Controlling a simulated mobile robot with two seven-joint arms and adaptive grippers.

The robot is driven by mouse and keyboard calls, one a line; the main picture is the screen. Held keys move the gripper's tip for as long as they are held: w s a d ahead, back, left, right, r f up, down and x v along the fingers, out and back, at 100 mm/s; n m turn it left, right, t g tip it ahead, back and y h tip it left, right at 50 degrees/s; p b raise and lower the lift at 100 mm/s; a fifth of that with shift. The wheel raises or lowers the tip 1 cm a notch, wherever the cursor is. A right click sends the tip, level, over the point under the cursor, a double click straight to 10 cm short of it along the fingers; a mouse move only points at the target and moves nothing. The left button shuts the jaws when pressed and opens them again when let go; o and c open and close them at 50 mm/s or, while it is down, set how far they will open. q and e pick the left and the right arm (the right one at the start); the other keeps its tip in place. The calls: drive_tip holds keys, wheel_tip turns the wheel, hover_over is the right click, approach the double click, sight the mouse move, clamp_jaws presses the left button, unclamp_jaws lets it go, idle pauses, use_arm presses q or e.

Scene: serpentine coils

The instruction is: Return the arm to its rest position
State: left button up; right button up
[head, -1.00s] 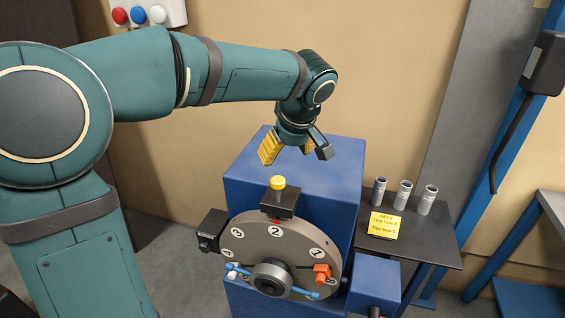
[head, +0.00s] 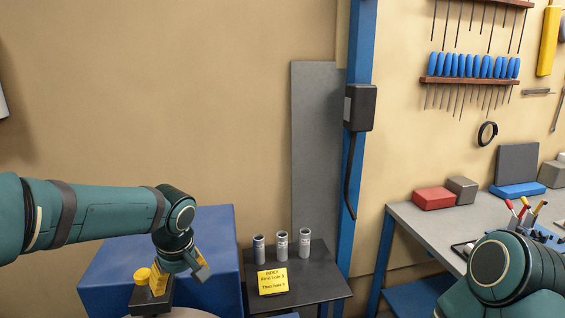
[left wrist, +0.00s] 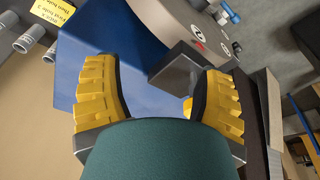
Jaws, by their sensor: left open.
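My left gripper (head: 176,274) is open and empty, its yellow fingers pointing down in front of the blue machine housing (head: 110,262). My right gripper is out of view.
A dark side table (head: 310,272) holds three grey cylinders (head: 281,246) and a yellow note (head: 272,281). A blue post (head: 357,150) stands behind it. A workbench (head: 423,222) with boxes and tools is at right. Part of my right arm shows at lower right.

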use_arm(q)
drive_tip(key=s+d+f+m+h+b, duration=0.1)
drive_tip(key=s+d+f+m+h, duration=0.2)
drive_tip(key=f, duration=0.7)
drive_tip(key=s+d+f+m+g+h+b, duration=0.1)
drive_tip(key=s+d+f+b, duration=0.3)
drive_tip(key=f, duration=0.7)
drive_tip(key=s+d+f+m+h+p, duration=0.15)
drive_tip(key=d+f, duration=0.35)
drive_tip(key=f, duration=0.5)
drive_tip(key=s+f+m+b, duration=0.1)
drive_tip(key=s+f+b, duration=0.1)
drive_tip(key=s+f, duration=0.5)
drive_tip(key=shift+d+f+t, duration=0.35)
drive_tip(key=shift+f+t, duration=0.05)
drive_tip(key=shift+f, duration=0.1)
